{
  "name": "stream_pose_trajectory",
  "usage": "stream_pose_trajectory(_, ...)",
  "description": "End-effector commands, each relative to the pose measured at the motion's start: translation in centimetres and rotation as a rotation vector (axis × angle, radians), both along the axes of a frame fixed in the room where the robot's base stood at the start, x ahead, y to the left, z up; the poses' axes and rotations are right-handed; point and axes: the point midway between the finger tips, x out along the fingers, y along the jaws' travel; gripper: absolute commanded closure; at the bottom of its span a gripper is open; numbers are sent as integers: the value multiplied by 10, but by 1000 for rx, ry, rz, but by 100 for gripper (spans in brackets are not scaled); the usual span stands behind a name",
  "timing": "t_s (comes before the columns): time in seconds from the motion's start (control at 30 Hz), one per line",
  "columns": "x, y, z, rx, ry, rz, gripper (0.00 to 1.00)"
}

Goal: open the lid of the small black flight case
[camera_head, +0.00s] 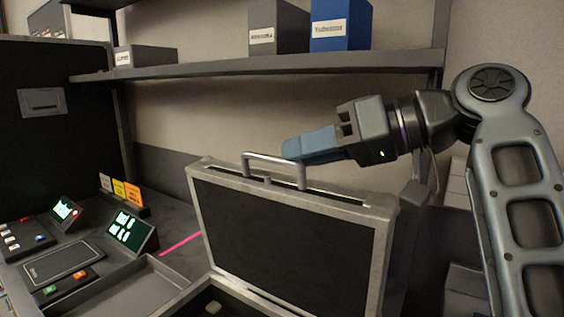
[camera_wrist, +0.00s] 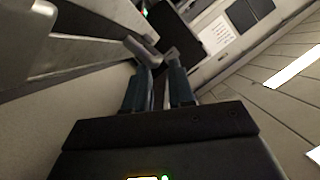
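The small black flight case shows at the bottom middle of the head view, its black lid (camera_head: 290,245) with grey metal edging standing upright, well open. Part of the case's lower half (camera_head: 222,296) shows below it. A grey handle (camera_head: 272,160) is on the lid's top edge. My gripper (camera_head: 288,150) comes in from the right, its blue fingers just behind the handle. In the wrist view the two fingers (camera_wrist: 163,72) are parted, with a grey bar (camera_wrist: 142,50), likely the handle, at their tips. I cannot tell whether they touch it.
A shelf (camera_head: 270,66) with a blue box (camera_head: 340,30) and dark boxes (camera_head: 278,27) runs above my gripper. A desk at left holds consoles with green screens (camera_head: 130,231) and a shallow tray (camera_head: 135,290). A larger black panel (camera_head: 45,150) stands at far left.

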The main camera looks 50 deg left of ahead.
Motion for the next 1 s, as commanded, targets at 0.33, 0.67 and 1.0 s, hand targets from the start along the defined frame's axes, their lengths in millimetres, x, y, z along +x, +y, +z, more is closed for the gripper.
stream_pose_trajectory(0.33, 8, -16, 6, -1, 1, 0, 77)
stream_pose_trajectory(0.67, 10, -21, 9, -2, 0, -1, 77)
stream_pose_trajectory(1.0, 18, -40, 17, 0, 1, -1, 77)
